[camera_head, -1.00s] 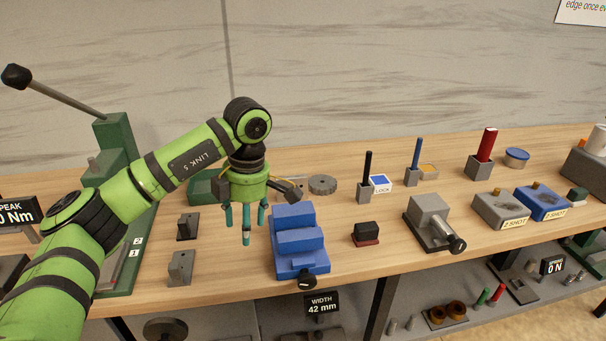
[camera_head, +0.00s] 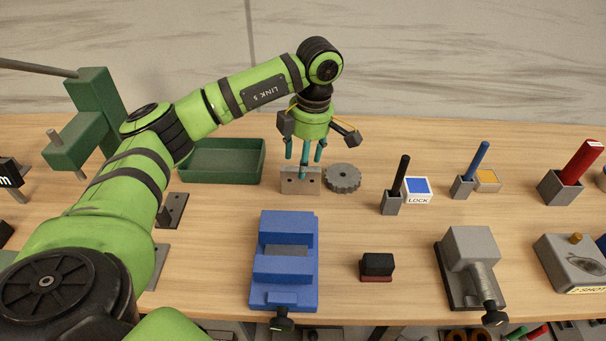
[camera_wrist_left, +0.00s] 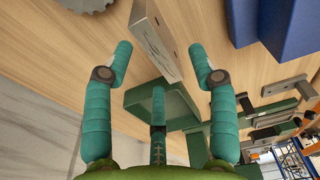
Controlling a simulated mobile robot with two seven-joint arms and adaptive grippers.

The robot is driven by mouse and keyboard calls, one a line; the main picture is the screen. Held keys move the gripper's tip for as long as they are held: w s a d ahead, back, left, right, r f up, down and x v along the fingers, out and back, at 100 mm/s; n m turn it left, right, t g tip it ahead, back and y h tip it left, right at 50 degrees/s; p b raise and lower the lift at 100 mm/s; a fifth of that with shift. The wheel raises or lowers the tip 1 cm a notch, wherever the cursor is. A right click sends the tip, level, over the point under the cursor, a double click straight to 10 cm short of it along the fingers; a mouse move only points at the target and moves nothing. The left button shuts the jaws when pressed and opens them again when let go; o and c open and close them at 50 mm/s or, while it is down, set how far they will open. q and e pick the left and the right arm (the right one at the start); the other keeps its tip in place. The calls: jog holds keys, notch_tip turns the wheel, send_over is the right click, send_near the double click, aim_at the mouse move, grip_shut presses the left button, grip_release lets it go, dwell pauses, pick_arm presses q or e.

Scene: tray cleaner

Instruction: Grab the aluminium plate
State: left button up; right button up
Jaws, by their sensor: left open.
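The aluminium plate (camera_head: 299,182) is a small grey plate with holes, standing on the wooden bench just right of the green tray. My left gripper (camera_head: 304,160) is open and points down at the plate, with its teal fingers at the plate's top edge. In the left wrist view, the plate (camera_wrist_left: 157,42) shows between the two front fingertips of the gripper (camera_wrist_left: 161,52), with the third finger behind. I see no clear contact between fingers and plate. My right gripper is not in view.
The green tray (camera_head: 222,178) stands left of the plate and a grey toothed disc (camera_head: 342,178) lies close on its right. A blue vice (camera_head: 286,284) stands in front. A black-and-red block (camera_head: 377,265) and upright pens in holders (camera_head: 391,203) are further right.

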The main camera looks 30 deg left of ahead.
aim_at(301, 181)
pick_arm(q)
jog(key=shift+a+f+p, duration=0.15)
jog(key=shift+f+p, duration=0.1)
jog(key=shift+f, duration=0.4)
jog(key=shift+a+f+p, duration=0.15)
jog(key=shift+f+p, duration=0.1)
jog(key=shift+f, duration=1.05)
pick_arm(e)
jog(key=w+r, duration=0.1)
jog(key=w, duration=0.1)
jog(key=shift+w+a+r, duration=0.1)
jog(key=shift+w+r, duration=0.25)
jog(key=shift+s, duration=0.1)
pick_arm(q)
jog(key=shift+w+f, duration=0.1)
jog(key=shift+f, duration=0.1)
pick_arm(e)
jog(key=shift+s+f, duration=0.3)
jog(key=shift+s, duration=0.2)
pick_arm(q)
grip_shut()
